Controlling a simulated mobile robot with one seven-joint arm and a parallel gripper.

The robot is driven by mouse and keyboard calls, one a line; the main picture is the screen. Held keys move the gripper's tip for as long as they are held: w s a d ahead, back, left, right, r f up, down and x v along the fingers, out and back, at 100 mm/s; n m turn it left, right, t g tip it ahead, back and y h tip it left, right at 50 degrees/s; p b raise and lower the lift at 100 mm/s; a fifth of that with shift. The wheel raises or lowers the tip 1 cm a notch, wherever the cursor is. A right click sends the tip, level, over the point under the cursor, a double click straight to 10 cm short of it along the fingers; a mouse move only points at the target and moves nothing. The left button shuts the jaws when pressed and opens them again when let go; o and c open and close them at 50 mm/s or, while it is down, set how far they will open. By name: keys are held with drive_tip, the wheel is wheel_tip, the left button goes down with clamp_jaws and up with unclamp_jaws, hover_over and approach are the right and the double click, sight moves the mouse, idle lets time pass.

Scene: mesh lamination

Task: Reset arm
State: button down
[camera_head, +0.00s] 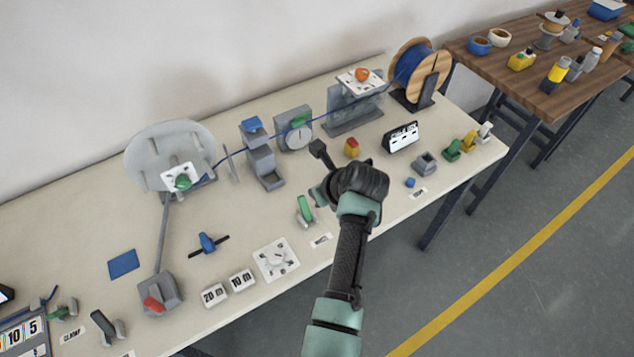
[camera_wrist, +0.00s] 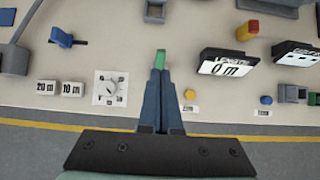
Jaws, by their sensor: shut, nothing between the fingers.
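My gripper (camera_wrist: 160,78) is shut, with its two dark fingers together and nothing visible held between them. In the head view my arm reaches in from the bottom over the front of the table (camera_head: 75,215), and my black wrist hides part of the tabletop. A green handle (camera_head: 305,207) stands just left of my gripper. In the wrist view the green handle (camera_wrist: 160,57) shows right beyond the fingertips; I cannot tell whether they touch it.
A dial plate (camera_head: 276,259), 20 m and 10 m blocks (camera_head: 228,287) and a blue lever (camera_head: 208,243) lie to the left. A length display (camera_wrist: 228,65), a red-yellow button (camera_head: 352,148) and another display (camera_head: 401,137) are close by. A cable spool (camera_head: 400,72) stands behind.

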drive_tip(key=shift+w, duration=0.1)
drive_tip(key=w+d+r+n+t+h+b, duration=0.1)
drive_tip(key=w+r+n+t, duration=0.15)
drive_tip(key=r, duration=0.45)
drive_tip(key=w+d+r+n+t+h+b, duration=0.1)
drive_tip(key=w+d+r+n+t, duration=0.1)
drive_tip(key=w+r+n, duration=0.3)
drive_tip(key=s+r+n+t+h+b, duration=0.15)
drive_tip(key=r+n+t, duration=0.3)
drive_tip(key=r, duration=0.75)
drive_tip(key=s+r+n+t, duration=0.3)
drive_tip(key=r+n, duration=0.2)
drive_tip(key=r, duration=0.8)
drive_tip(key=s+a+r+n+t+b, duration=0.1)
drive_tip(key=s+a+r+n+t, duration=0.3)
drive_tip(key=s+r, duration=1.7)
drive_tip(key=n+t, duration=0.5)
drive_tip(key=n, duration=0.4)
drive_tip(key=shift+s+r, duration=0.3)
drive_tip(key=shift+s, duration=0.1)
